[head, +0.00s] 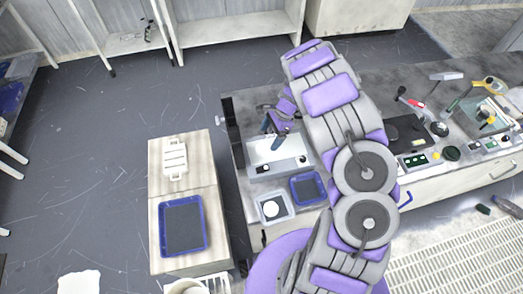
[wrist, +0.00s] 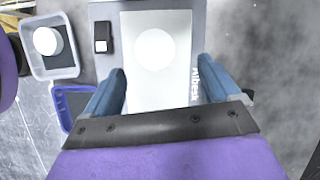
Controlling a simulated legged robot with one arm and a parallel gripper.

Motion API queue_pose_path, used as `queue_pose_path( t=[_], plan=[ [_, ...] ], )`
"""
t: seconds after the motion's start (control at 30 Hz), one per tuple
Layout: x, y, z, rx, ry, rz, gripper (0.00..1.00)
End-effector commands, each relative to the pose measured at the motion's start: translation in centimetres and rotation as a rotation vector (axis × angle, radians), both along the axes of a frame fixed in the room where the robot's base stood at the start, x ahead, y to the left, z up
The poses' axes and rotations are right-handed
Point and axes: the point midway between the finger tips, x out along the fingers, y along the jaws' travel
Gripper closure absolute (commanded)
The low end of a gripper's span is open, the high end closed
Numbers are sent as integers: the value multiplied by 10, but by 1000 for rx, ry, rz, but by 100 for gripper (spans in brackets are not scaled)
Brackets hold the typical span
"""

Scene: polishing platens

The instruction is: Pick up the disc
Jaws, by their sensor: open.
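A round white disc (wrist: 47,40) lies in a small light-grey tray; it also shows in the head view (head: 270,208). A second pale round face (wrist: 154,48) lies flat on the top plate of the polishing machine (wrist: 132,95); I cannot tell whether it is a loose disc or the platen. The machine also shows in the head view (head: 264,167). My gripper (wrist: 164,84) is open and empty, its two blue fingers spread above the machine, with the pale round face ahead between them. In the head view my gripper (head: 275,122) is over the machine, partly hidden by my arm.
The grey tray (head: 284,216) and a blue tray (head: 319,199) stand at the bench's near left. A separate cabinet at left holds a larger blue tray (head: 183,226) and a white rack (head: 175,158). Tools and small devices crowd the bench's right.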

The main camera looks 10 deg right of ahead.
Motion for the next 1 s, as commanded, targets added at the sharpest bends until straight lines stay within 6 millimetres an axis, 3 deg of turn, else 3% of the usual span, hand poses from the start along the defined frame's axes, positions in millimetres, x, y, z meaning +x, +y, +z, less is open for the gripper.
queue_pose_path(
  t=[0.4,0.73,1.0],
  plan=[
    [-9,28,-44,-14,2,3,10],
    [-9,19,-50,0,2,-1,10],
    [-9,23,-50,-8,1,1,35]
  ],
)
